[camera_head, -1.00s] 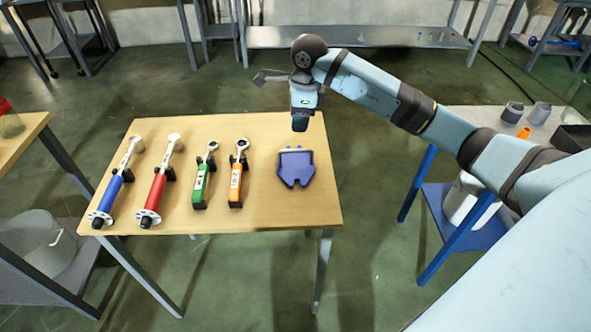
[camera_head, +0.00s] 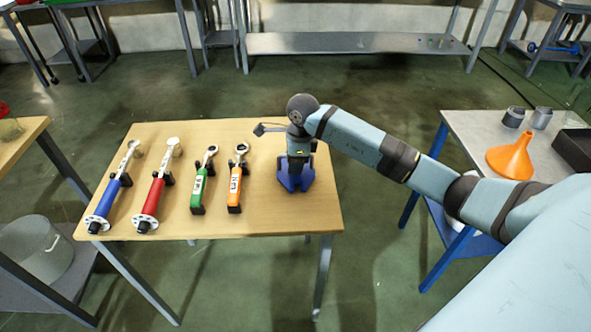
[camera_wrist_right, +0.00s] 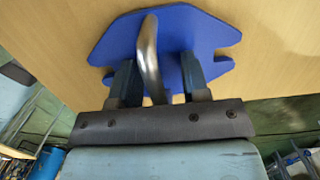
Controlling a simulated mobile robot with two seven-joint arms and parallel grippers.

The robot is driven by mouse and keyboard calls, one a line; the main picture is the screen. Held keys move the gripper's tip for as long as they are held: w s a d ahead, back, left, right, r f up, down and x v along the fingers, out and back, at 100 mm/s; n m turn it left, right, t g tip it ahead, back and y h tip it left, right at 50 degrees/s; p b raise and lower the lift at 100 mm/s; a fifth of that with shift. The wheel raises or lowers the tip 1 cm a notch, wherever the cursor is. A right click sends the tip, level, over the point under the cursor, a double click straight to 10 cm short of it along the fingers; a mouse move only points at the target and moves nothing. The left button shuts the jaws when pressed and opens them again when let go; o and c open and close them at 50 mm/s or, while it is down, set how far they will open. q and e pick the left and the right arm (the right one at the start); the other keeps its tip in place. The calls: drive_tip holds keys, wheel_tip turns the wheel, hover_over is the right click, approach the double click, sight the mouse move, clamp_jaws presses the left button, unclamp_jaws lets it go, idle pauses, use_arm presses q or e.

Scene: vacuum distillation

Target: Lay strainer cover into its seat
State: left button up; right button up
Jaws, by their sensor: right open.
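A flat blue plate with notched edges and a bent metal handle, which I take for the strainer cover (camera_head: 285,181), lies on the wooden table's right part. In the right wrist view the cover (camera_wrist_right: 190,30) lies flat on the wood, with its handle (camera_wrist_right: 149,55) standing up. My right gripper (camera_head: 296,166) is low over the cover and hides much of it in the head view. In the wrist view its fingers (camera_wrist_right: 160,80) are open, one on each side of the handle, with gaps visible. I cannot make out the seat. My left gripper is not in view.
Left of the cover on the wooden table (camera_head: 255,222) stand blue (camera_head: 108,197), red (camera_head: 153,196), green (camera_head: 199,185) and orange (camera_head: 235,186) handled tools. A grey table at right holds an orange funnel (camera_head: 512,158), grey cups (camera_head: 541,118) and a dark tray (camera_head: 574,149).

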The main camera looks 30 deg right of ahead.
clamp_jaws()
drive_tip(key=shift+r, duration=0.15)
idle(1.3)
